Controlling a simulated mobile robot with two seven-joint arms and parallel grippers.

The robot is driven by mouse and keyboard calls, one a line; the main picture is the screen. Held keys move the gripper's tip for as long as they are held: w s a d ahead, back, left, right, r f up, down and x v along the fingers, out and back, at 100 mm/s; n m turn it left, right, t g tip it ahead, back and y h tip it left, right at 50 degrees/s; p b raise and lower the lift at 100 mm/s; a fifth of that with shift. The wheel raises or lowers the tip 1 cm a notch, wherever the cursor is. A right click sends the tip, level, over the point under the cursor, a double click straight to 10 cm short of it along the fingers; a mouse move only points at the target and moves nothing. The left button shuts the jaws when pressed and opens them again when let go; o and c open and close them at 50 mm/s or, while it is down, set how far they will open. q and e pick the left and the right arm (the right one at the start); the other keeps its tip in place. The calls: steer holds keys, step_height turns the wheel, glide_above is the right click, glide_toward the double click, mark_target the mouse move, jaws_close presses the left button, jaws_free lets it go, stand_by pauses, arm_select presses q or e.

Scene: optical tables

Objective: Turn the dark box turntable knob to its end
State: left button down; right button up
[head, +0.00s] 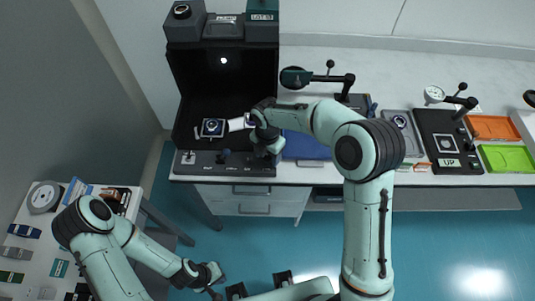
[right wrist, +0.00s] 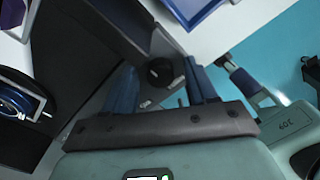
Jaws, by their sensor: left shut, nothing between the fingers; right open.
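The dark box (head: 176,105) stands open at the back left of the bench, with a small turntable (head: 212,127) inside bearing a round dial-like piece. Its grey front panel (head: 205,169) carries a lever and dark knobs. My right gripper (head: 267,153) is over the panel's right end. In the right wrist view, a round black knob (right wrist: 159,72) on the panel sits between the open blue fingers (right wrist: 160,88), with gaps on both sides; its label is not readable. My left gripper (head: 216,292) is shut and empty, low over the floor.
A blue tray (head: 305,148) lies just right of the box. Further right are lever stands, an orange tray (head: 493,128) and a green tray (head: 507,158). A side table (head: 30,215) with small items is at left.

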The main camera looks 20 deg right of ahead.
steer(key=c, duration=1.1)
steer(key=shift+o, duration=0.2)
